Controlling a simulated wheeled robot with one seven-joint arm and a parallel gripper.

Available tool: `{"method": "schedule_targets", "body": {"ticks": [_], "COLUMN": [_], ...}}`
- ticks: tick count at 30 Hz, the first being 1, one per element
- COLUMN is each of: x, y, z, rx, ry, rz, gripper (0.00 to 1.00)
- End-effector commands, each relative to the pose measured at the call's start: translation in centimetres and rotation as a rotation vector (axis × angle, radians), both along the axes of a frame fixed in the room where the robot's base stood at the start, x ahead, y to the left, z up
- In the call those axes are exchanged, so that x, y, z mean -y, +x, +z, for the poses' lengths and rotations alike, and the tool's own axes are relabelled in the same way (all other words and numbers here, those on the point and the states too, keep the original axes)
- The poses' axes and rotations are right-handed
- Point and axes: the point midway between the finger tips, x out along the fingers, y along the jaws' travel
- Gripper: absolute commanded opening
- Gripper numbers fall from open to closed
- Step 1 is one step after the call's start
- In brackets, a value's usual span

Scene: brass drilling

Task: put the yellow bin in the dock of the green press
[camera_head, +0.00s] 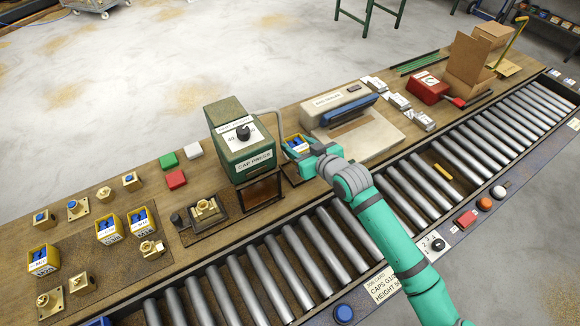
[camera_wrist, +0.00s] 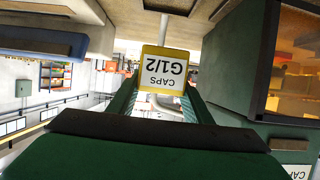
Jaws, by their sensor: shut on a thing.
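My gripper (camera_head: 318,161) is shut on a yellow bin (camera_head: 294,139) with blue caps in it, right beside the green press. In the wrist view the bin (camera_wrist: 163,68) sits between my fingers (camera_wrist: 160,92), its label reading "CAPS G1/2" upside down. The green press (camera_head: 238,140), marked "CAP PRESS", stands on the bench with a dial on its face. A low wooden ledge at its right side lies under or beside the bin; I cannot tell whether the bin touches it. Other yellow bins with blue caps (camera_head: 43,260) (camera_head: 109,229) (camera_head: 140,220) stand at the left.
A grey sealer machine with a blue bar (camera_head: 345,106) stands close to the right of the bin. The roller conveyor (camera_head: 300,250) runs along the bench front. Brass fittings (camera_head: 83,283) and coloured blocks (camera_head: 176,179) lie left of the press.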

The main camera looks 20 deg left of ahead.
Motion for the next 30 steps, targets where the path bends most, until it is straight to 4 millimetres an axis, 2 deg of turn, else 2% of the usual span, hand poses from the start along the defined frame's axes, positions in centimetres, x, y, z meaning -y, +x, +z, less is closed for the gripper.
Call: {"method": "schedule_targets", "body": {"ticks": [1,6,14,19,22,30], "x": [0.2,0.4,0.4,0.4,0.2,-0.2], "y": [0.0,0.0,0.0,0.0,0.0,-0.1], "z": [-1.0,-3.7,-5.6,-7.8,-8.4,-8.5], "rx": [-0.003,-0.002,-0.002,-0.002,0.0,0.001], "ry": [0.001,0.002,0.001,0.001,0.001,0.001], "rz": [-0.003,-0.007,-0.005,-0.005,-0.002,0.002], "gripper": [0.21,0.21,0.21,0.21,0.21,0.21]}}
